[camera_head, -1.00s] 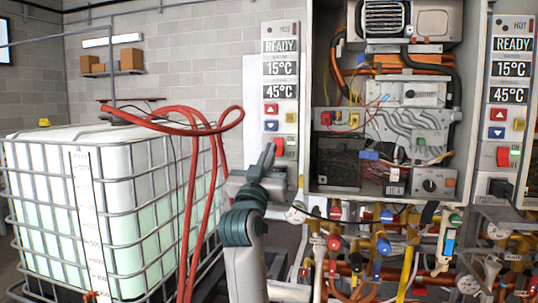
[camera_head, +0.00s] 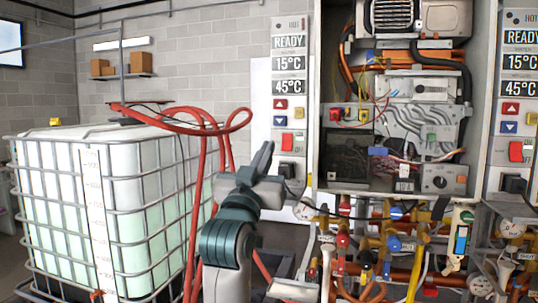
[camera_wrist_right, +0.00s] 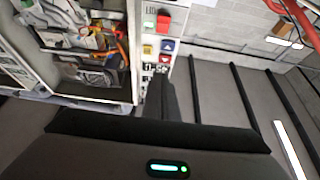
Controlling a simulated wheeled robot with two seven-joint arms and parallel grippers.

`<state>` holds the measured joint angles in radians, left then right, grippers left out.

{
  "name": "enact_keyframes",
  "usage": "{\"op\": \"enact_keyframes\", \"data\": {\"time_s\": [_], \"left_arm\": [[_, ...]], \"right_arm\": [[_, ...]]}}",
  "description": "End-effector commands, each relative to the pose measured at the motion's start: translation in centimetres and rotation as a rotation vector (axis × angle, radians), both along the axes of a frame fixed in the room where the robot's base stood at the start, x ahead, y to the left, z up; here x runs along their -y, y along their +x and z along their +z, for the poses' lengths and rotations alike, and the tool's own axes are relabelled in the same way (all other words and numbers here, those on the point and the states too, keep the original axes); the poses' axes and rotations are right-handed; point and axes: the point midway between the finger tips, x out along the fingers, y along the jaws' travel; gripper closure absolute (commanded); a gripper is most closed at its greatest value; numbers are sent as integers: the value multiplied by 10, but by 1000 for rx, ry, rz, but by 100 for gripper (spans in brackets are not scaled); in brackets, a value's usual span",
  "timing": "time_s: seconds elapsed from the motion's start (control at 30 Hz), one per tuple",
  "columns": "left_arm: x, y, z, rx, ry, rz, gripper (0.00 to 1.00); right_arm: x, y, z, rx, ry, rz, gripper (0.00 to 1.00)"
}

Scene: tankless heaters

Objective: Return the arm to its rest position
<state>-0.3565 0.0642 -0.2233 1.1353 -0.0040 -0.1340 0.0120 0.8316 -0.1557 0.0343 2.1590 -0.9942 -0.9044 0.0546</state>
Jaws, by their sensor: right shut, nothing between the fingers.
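My right gripper (camera_head: 263,165) is in the lower middle of the head view, raised in front of the wall beside the open heater cabinet (camera_head: 312,120). Its fingers are shut and empty, pointing up. In the right wrist view the closed fingers (camera_wrist_right: 161,95) point toward the button panel. The panel with READY, 15°C and 45°C displays (camera_head: 289,62) stands just behind and above the gripper in the head view. I cannot tell the gap between them. My left gripper is not in view.
A caged white tank (camera_head: 140,190) with red hoses (camera_head: 195,200) stands at left, close to my right arm. Pipes and coloured valves (camera_head: 365,240) crowd the space below the cabinet. Boxes sit on a wall shelf (camera_head: 121,76) at the back.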

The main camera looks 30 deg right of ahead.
Motion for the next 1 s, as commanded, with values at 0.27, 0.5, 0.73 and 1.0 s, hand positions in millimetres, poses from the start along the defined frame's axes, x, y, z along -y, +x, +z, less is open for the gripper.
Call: {"op": "enact_keyframes", "data": {"time_s": [0.27, 0.5, 0.73, 1.0], "left_arm": [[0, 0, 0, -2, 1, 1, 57], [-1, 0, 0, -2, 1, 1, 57], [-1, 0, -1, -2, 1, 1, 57], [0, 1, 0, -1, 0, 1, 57]], "right_arm": [[0, 0, 0, 0, 0, 0, 100], [0, 0, 0, 0, 0, 0, 100], [-7, 17, -16, -38, -18, 24, 100], [-42, 87, -106, -209, -90, 151, 100]]}}
